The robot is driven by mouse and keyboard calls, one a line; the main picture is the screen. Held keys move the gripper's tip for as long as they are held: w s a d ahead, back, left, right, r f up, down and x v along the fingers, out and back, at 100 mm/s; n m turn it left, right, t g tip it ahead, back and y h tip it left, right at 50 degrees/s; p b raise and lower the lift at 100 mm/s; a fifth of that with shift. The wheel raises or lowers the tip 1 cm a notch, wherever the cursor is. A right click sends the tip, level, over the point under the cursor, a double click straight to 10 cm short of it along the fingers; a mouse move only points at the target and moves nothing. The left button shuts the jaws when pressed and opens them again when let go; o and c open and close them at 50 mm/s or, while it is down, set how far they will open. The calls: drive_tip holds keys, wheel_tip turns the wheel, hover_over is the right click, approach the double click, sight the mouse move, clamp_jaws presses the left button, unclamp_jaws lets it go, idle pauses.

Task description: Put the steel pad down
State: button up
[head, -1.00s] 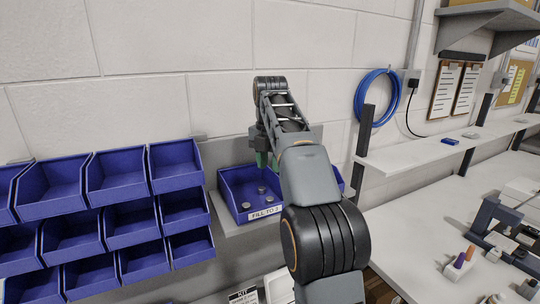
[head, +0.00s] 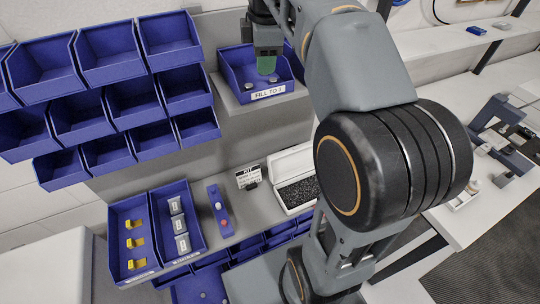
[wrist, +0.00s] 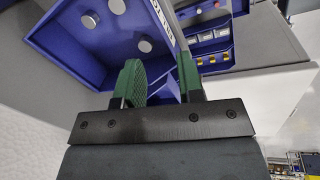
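My gripper (head: 266,66) is over the blue bin (head: 232,72) with the "FILL TO" label on the wall shelf. In the wrist view my gripper (wrist: 162,78) has its two green fingers apart, with nothing seen between them. Three round steel pads lie on the floor of the bin (wrist: 75,48): one pad (wrist: 89,21) at the left, one pad (wrist: 117,6) at the top edge, and one pad (wrist: 144,45) near the label side. They are apart from the fingers. In the head view my gripper hides part of the bin.
Stacked blue bins (head: 110,95) hang at the left. Below are a tray of yellow parts (head: 117,222), a tray of grey blocks (head: 168,248), a blue strip with buttons (head: 213,208) and a white box with dark filling (head: 280,162). A white workbench (head: 458,215) stands at the right.

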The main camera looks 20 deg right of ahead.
drive_tip(key=s+a+f+m+t, duration=0.1)
drive_tip(key=s+a+f+m, duration=0.1)
drive_tip(key=s+f+m, duration=0.4)
drive_tip(key=s+a+f+m+t, duration=0.2)
drive_tip(key=s+f+m, duration=0.5)
drive_tip(key=f, duration=0.4)
drive_tip(key=shift+s+a+m, duration=0.15)
drive_tip(key=shift+a+m, duration=0.35)
drive_tip(key=shift+m, duration=0.3)
wheel_tip(320, 180, down, 5)
drive_tip(key=b, duration=0.4)
drive_tip(key=shift+f, duration=0.2)
